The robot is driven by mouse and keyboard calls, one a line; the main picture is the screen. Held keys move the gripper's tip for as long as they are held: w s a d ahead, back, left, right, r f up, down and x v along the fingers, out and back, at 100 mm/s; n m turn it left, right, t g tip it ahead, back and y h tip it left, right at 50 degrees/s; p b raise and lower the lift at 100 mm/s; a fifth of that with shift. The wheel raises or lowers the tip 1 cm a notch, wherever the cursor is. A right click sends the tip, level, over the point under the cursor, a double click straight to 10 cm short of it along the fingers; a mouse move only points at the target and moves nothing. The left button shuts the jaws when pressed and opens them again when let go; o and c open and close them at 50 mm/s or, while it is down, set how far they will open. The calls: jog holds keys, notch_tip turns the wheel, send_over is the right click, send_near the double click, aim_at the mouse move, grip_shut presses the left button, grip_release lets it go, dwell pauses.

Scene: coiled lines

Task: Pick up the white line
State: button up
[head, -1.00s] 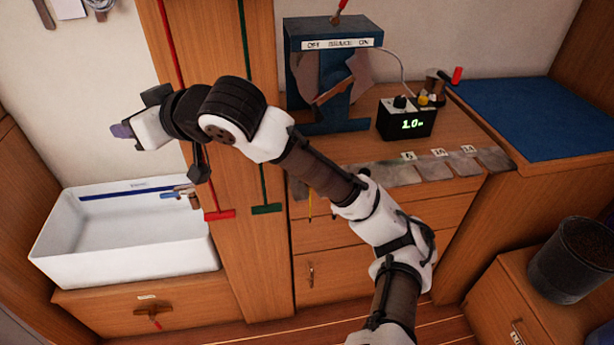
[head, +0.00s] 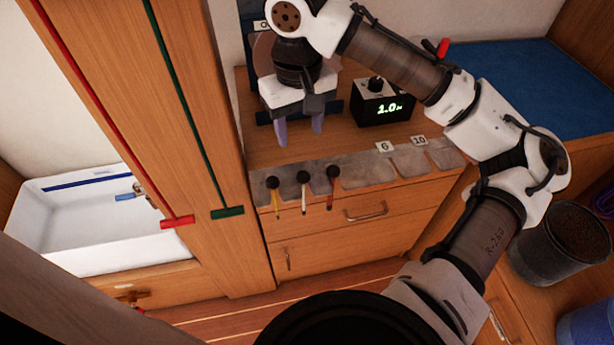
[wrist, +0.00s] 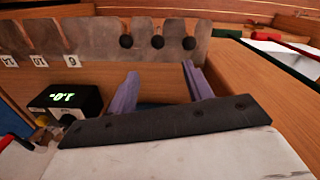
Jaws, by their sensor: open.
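The white line (head: 304,205) hangs below a black ball (head: 303,177) at the front edge of the grey metal strip. In the wrist view the middle black ball (wrist: 157,42) shows, but the hanging line is hidden behind the edge. My gripper (head: 299,131) is open and empty, its purple fingers pointing down over the counter behind the balls. In the wrist view the gripper (wrist: 162,78) is apart from them.
A black box with a lit display (head: 383,103) stands right of my gripper, and a blue device (head: 257,100) is behind it. Numbered tabs (head: 402,144) mark the strip on the right. A wooden column with red and green T-handles (head: 226,212) stands to the left.

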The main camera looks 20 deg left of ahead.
send_over(303, 174)
jog(key=f, duration=0.6)
jog(key=shift+s+a+f, duration=0.2)
jog(key=shift+s+f, duration=0.05)
jog(key=shift+f, duration=0.05)
jog(key=shift+w+d+f+p, duration=0.15)
jog(key=shift+f+p, duration=0.3)
jog(key=shift+f, duration=0.9)
jog(key=shift+w+d+f+p, duration=0.1)
jog(key=shift+f+p, duration=0.35)
jog(key=shift+f, duration=0.85)
jog(key=shift+c, duration=0.3)
grip_shut()
